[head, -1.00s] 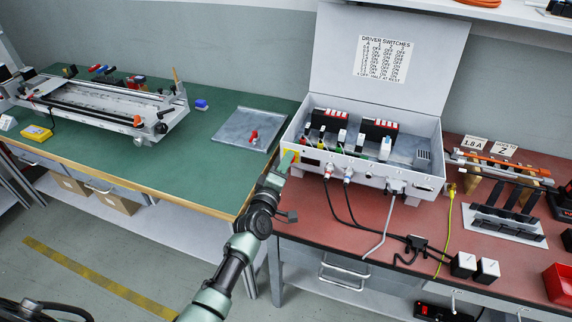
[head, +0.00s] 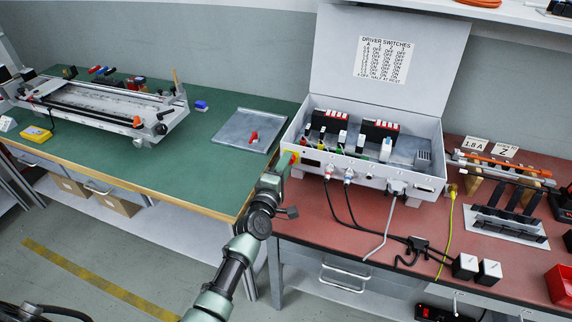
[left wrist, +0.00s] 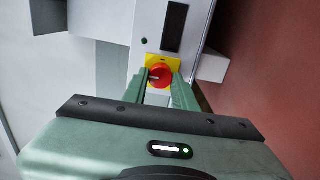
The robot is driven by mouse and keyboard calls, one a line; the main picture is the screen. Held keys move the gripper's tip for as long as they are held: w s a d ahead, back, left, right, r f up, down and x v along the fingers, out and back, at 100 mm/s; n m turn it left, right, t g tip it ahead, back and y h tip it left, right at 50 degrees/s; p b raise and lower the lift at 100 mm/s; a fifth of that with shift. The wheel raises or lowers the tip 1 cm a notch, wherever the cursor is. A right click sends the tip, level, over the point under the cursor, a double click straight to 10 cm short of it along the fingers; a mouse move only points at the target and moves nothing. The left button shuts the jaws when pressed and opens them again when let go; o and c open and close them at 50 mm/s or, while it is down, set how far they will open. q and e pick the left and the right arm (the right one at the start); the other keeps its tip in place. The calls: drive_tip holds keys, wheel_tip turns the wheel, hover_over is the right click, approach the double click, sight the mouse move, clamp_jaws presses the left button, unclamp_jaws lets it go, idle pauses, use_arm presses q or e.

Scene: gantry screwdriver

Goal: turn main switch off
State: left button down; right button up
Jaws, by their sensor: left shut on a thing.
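The main switch is a red round knob (left wrist: 160,76) on a yellow plate (left wrist: 149,62), at the left end of the grey control box's front. A pale slot mark on the knob points left in the left wrist view. My left gripper (left wrist: 160,88) has one finger on each side of the knob and is shut on it. In the head view my left gripper (head: 287,160) reaches the box's front left corner and hides most of the switch. The control box (head: 357,172) stands with its lid (head: 338,60) up. My right gripper is not in view.
Black and grey cables (head: 347,205) hang from the box front, right of the switch, onto the red bench (head: 310,222). A green bench (head: 180,165) with a metal tray (head: 232,137) lies left. A yellow cable (head: 449,225) runs down at the right.

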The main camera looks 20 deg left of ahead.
use_arm(q)
drive_tip(key=c, duration=1.1)
unclamp_jaws()
drive_tip(key=shift+s, duration=0.1)
drive_tip(key=s, duration=0.7)
drive_tip(key=shift+s+a, duration=0.2)
drive_tip(key=shift+s, duration=0.1)
drive_tip(key=shift+f, duration=0.1)
